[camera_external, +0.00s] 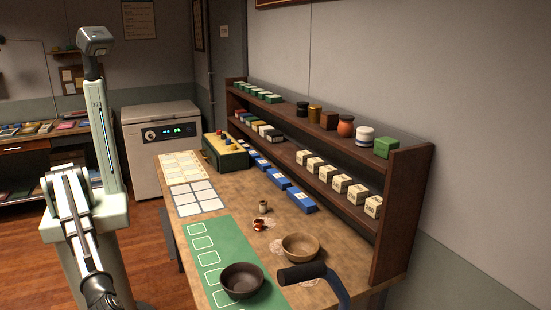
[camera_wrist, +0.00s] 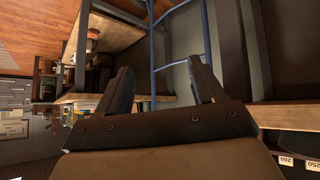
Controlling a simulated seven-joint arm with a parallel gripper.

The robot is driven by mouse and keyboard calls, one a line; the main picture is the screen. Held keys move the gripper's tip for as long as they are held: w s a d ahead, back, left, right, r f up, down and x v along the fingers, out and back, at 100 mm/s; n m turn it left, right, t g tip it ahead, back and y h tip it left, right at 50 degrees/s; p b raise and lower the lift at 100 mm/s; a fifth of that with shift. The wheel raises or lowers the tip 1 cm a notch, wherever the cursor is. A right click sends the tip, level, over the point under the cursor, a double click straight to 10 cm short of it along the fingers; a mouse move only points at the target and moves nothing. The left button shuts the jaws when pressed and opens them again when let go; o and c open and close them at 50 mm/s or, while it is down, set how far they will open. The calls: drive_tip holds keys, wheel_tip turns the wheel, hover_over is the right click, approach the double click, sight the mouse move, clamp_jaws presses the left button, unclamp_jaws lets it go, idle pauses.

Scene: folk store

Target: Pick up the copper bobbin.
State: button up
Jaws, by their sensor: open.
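In the external view my gripper (camera_external: 101,296) hangs low at the bottom left, off the table and well away from the bobbin. The bobbin cannot be made out in the wrist view.
A dark bowl (camera_external: 241,280) and a tan bowl (camera_external: 300,247) stand near the bobbin. A black-handled object (camera_external: 302,273) is at the table's front. A wooden shelf (camera_external: 403,215) with boxes and jars lines the right side. The green mat (camera_external: 236,246) is mostly clear.

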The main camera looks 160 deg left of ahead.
drive_tip(key=w+a+r+n+y, duration=0.1)
drive_tip(key=w+a+r, duration=0.1)
drive_tip(key=a+r, duration=0.35)
drive_tip(key=w+a+r+n, duration=0.1)
drive_tip(key=a+r, duration=0.2)
drive_tip(key=r, duration=0.5)
drive_tip(key=s+a+r+n, duration=0.2)
drive_tip(key=s+a+r, duration=0.15)
drive_tip(key=a, duration=0.55)
wheel_tip(320, 180, up, 5)
drive_tip(key=n+g+h, duration=0.4)
drive_tip(key=g+h, duration=0.2)
drive_tip(key=h, duration=0.1)
hover_over(259, 225)
drive_tip(key=s, duration=0.2)
drive_tip(key=f, duration=1.3)
drive_tip(key=shift+w+a+f, duration=0.1)
drive_tip(key=shift+a, duration=0.25)
drive_tip(key=shift+c, duration=0.5)
drive_tip(key=c, duration=1)
